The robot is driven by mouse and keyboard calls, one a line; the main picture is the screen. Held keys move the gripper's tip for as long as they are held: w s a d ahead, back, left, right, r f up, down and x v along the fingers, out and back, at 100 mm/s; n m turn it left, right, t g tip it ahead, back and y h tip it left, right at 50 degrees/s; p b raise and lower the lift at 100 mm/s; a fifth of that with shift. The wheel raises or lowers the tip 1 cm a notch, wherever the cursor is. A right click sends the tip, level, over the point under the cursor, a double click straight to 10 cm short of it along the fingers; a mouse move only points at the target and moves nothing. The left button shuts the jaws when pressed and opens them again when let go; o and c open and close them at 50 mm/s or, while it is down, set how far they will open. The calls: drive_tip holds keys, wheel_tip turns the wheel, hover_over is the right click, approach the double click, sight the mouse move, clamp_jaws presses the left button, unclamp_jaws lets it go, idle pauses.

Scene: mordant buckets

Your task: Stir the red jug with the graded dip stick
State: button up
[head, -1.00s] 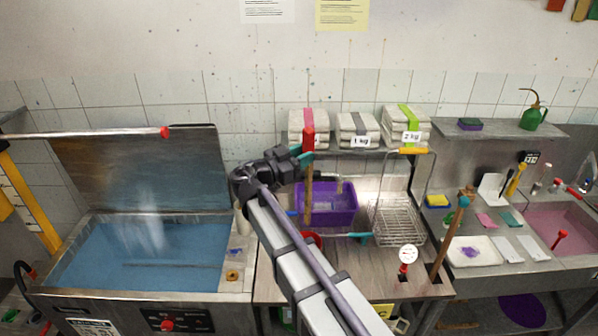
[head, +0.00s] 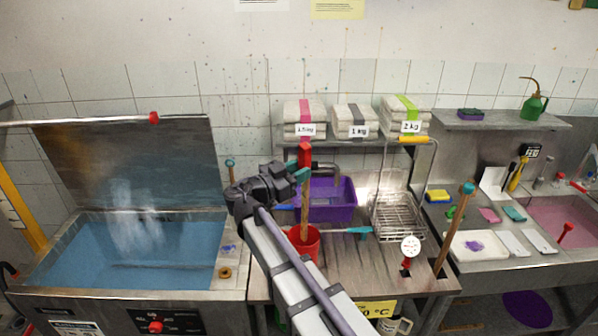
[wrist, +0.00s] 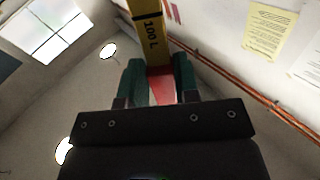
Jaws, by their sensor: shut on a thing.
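The graded dip stick (head: 304,205) hangs upright from my gripper (head: 303,172), with a red grip at its top and a yellow-brown shaft. In the wrist view the stick (wrist: 149,30) is yellow with a black "100 L" mark, and the teal fingers of my gripper (wrist: 159,80) are shut on its red part. The red jug (head: 305,250) stands on the steel bench below. The stick's lower end overlaps the jug's mouth and appears to be inside it; its depth is hard to tell. My arm hides part of the jug's lower side.
A purple tub (head: 333,212) stands behind the jug. A teal-handled tool (head: 345,230) lies just right of it, and a wire basket (head: 397,215) is farther right. The blue-filled tank (head: 130,255) is at left. A shelf with weighed bundles (head: 355,121) is above.

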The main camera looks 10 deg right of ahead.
sight(303, 199)
drive_tip(key=f+b, duration=0.3)
drive_tip(key=f, duration=0.1)
drive_tip(key=w+f+b, duration=0.1)
drive_tip(key=f+b, duration=0.3)
drive_tip(key=w+f+b, duration=0.1)
drive_tip(key=f+b, duration=0.3)
drive_tip(key=shift+w+d, duration=0.15)
drive_tip(key=shift+w, duration=0.1)
